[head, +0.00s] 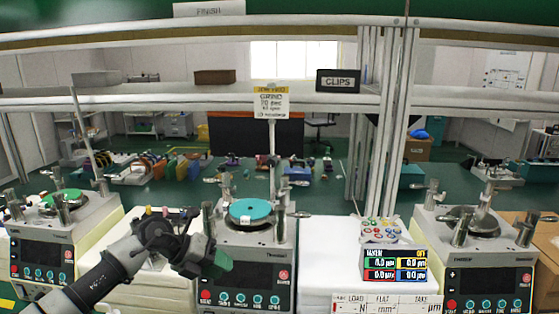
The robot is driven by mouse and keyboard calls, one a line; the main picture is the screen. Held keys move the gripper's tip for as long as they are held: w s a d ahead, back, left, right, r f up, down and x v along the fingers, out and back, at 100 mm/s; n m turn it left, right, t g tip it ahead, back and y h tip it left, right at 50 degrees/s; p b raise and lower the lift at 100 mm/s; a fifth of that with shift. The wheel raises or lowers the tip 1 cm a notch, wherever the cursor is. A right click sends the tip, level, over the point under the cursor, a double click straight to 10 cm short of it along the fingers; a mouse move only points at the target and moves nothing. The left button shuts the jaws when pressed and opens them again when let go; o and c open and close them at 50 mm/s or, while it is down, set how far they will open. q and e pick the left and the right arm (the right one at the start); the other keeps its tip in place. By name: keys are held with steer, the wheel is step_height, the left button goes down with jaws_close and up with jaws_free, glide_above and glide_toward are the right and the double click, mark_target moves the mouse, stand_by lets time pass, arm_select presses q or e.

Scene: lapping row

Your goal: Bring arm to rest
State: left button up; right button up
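A dark green part shows at the gripper's end. I cannot tell whether the fingers are open or shut, or whether they touch the machine. My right arm and gripper are not in view.
A left machine (42,262) and a right machine (487,288) flank the middle one, which carries a teal disc (250,210). A readout box (395,262) with coloured buttons stands on a white surface (325,250). Metal posts (385,120) and shelf rails rise behind.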

arm_select(q)
steer(key=s+d+r+n+t+h, duration=0.3)
steer(key=s+d+n+t+h, duration=0.35)
steer(key=d+n+t, duration=0.35)
steer(key=s+a+f+n+t+y, duration=0.1)
steer(key=s+a+f+n+y, duration=0.35)
steer(key=a+n+y, duration=0.45)
steer(key=s+a+f+n+t+y, duration=0.3)
steer(key=f+n+y, duration=0.35)
steer(key=n, duration=0.55)
steer(key=s+a+f+n+g, duration=0.1)
steer(key=s+a+f+g, duration=0.2)
steer(key=s, duration=0.5)
steer(key=s+f+n+g, duration=0.2)
steer(key=s+f+g, duration=0.1)
steer(key=s+g, duration=0.4)
steer(key=s+a+f+n+g, duration=0.1)
steer(key=s+a+f+g, duration=0.2)
steer(key=s, duration=0.6)
step_height(320, 180, down, 25)
steer(key=d+g, duration=0.1)
steer(key=s+a+f+g, duration=0.1)
steer(key=s+a+f, duration=0.1)
steer(key=s+f, duration=1.4)
steer(key=shift+s+a+f+g+y, duration=0.3)
steer(key=shift+a+f+g, duration=0.1)
steer(key=shift+f, duration=0.55)
